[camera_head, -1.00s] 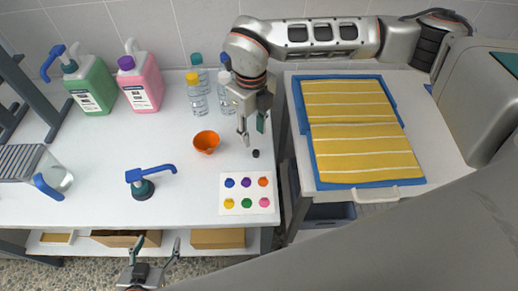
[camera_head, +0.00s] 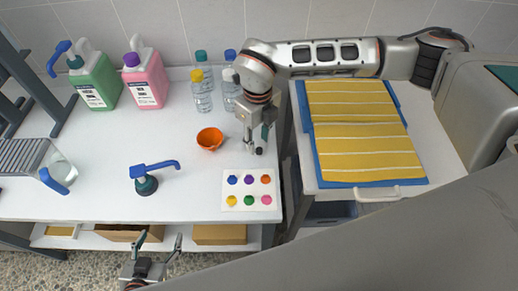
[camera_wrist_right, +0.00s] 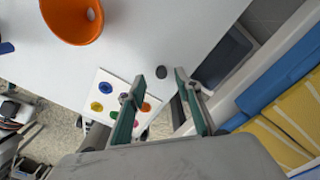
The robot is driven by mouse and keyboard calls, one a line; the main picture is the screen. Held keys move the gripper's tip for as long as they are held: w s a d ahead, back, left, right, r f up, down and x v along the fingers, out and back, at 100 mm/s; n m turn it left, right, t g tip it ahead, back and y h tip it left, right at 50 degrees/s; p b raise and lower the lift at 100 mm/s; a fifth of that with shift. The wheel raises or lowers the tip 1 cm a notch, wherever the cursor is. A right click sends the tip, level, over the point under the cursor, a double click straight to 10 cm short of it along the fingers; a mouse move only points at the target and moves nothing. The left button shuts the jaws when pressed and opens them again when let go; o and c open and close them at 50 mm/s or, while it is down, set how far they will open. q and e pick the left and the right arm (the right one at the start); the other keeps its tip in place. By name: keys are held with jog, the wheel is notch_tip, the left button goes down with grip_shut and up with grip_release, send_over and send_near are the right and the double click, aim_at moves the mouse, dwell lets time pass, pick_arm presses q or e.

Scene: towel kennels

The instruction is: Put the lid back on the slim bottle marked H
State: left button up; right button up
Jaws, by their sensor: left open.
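A small black lid (camera_head: 259,151) lies on the white table, right of the orange bowl; it also shows in the right wrist view (camera_wrist_right: 161,72). My right gripper (camera_head: 254,147) is open and empty above the lid. In the right wrist view the lid appears between its fingertips, apart from them. Slim clear bottles stand at the back: one with a yellow cap (camera_head: 201,94), and one (camera_head: 231,92) partly beside my right arm whose top looks uncapped. No H marking is legible. My left gripper (camera_head: 160,238) is open and empty in front of the table.
The orange bowl (camera_head: 210,139) is left of my right gripper. A colour-dot card (camera_head: 250,206) lies in front. Green (camera_head: 97,85) and pink (camera_head: 147,85) jugs stand at the back left. A blue pump head (camera_head: 147,184) lies forward; a yellow towel (camera_head: 362,145) is at right.

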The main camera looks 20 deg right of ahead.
aim_at(259, 149)
jog(key=shift+d+f, duration=0.15)
jog(key=shift+f, duration=1.5)
jog(key=c, duration=0.8)
notch_tip(259, 149, up, 20)
jog(key=shift+r+b, duration=0.1)
jog(key=shift+b, duration=0.2)
